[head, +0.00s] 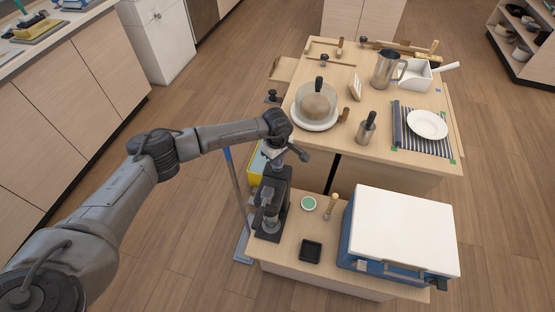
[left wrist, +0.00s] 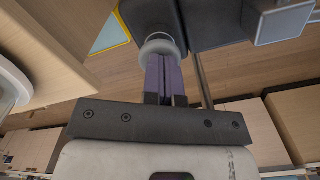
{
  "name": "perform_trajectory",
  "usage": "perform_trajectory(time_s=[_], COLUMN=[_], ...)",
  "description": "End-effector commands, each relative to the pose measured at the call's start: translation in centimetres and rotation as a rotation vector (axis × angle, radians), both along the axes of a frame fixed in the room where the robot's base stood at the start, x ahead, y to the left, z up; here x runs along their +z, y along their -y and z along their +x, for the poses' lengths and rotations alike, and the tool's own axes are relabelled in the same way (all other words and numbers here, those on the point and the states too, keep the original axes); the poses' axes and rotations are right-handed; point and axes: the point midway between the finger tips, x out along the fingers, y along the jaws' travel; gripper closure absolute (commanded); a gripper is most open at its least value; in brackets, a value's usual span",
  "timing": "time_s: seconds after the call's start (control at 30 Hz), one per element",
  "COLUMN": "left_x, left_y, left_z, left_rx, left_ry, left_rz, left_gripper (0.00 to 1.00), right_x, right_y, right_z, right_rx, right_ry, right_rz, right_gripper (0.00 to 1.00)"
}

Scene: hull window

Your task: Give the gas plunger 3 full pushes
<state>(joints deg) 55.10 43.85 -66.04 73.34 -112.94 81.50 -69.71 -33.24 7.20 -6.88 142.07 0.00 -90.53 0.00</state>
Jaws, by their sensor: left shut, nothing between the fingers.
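A black device (head: 273,198) stands upright at the left end of the low front table. My left arm reaches over its far end, with the left gripper (head: 276,158) just above the device's top. In the left wrist view, my left gripper (left wrist: 164,72) is shut, its purple fingers together and empty. A round grey knob (left wrist: 160,48), which looks like the plunger, is right at the fingertips, in front of a dark block (left wrist: 152,15). I cannot tell whether the fingers touch the knob or how far it is pressed. My right gripper is not in view.
A blue box with a white lid (head: 405,231) stands right of the device. A small black tray (head: 311,251), a green-topped disc (head: 309,203) and a brush-like tool (head: 331,205) lie between. The wooden table (head: 365,155) behind holds a domed dish (head: 317,102) and a metal jug (head: 386,69).

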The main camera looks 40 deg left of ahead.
Motion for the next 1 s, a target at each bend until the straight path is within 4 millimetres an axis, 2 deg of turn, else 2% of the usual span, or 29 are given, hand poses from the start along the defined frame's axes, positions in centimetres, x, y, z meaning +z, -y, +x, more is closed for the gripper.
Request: perform_trajectory(time_s=[0.47,1.0], left_x=[0.3,3.4], left_y=[0.0,0.0], left_z=[0.0,0.0], left_rx=[0.000,0.000], left_ry=[0.000,0.001], left_rz=[0.000,0.000], left_gripper=[1.00,1.00], right_x=[0.3,2.3], right_y=[-0.3,-0.1], right_z=[0.0,0.0], right_rx=[-0.006,-0.003], right_ry=[0.001,0.000], right_rz=[0.010,0.004], right_gripper=[0.57,0.57])
